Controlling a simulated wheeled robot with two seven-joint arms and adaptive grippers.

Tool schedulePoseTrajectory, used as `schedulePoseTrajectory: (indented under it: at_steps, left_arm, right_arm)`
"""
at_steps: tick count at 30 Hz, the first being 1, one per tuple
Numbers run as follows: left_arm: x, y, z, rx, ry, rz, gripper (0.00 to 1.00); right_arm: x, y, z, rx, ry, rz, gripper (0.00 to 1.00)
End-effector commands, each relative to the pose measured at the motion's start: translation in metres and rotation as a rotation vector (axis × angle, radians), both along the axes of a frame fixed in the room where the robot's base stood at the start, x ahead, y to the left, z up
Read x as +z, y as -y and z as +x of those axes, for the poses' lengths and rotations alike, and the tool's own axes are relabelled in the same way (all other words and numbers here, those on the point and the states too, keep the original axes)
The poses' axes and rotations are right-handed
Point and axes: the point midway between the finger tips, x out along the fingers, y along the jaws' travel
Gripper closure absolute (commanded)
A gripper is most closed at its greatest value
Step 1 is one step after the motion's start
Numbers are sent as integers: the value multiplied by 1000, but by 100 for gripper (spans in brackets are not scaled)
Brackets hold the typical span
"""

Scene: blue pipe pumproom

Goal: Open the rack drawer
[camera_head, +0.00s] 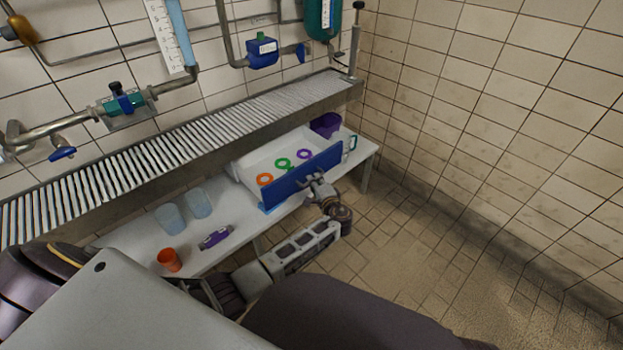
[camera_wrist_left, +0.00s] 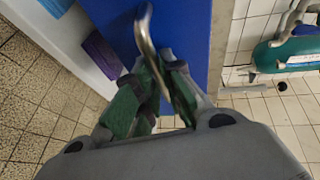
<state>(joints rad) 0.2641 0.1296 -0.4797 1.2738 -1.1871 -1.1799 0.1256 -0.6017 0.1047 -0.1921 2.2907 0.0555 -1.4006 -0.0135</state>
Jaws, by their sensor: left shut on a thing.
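The rack drawer (camera_head: 262,166) is a white tray with a blue front panel (camera_head: 290,184), standing on a white bench. It is pulled out, and orange, green and purple rings (camera_head: 283,164) show inside it. My left gripper (camera_head: 318,182) is at the outer face of the blue front. In the left wrist view, its green-padded fingers (camera_wrist_left: 160,85) are shut around the curved metal handle (camera_wrist_left: 145,32) on the blue panel (camera_wrist_left: 190,35). The handle is mostly hidden by the gripper in the head view. My right gripper is not in view.
The white bench (camera_head: 135,238) also holds two light-blue cups (camera_head: 199,203), an orange cup (camera_head: 169,260), a purple block (camera_head: 215,238) and a purple container (camera_head: 326,124). A slatted metal shelf (camera_head: 190,141) runs above it. Tiled floor is open at the right.

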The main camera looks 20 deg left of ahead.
Motion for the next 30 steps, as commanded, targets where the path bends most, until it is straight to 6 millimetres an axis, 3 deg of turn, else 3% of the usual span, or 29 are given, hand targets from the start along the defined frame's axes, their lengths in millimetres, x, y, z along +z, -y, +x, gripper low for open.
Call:
schedulePoseTrajectory:
  at_steps: [7,8,12,30]
  left_arm:
    - [-1,0,0,0,-2,-1,100]
    - [-1,0,0,0,-2,-1,86]
    - [-1,0,0,0,-1,0,68]
    - [1,9,-9,0,-2,-1,68]
  right_arm:
    - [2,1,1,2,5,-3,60]
    - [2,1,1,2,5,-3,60]
    - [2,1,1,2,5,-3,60]
    - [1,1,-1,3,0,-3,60]
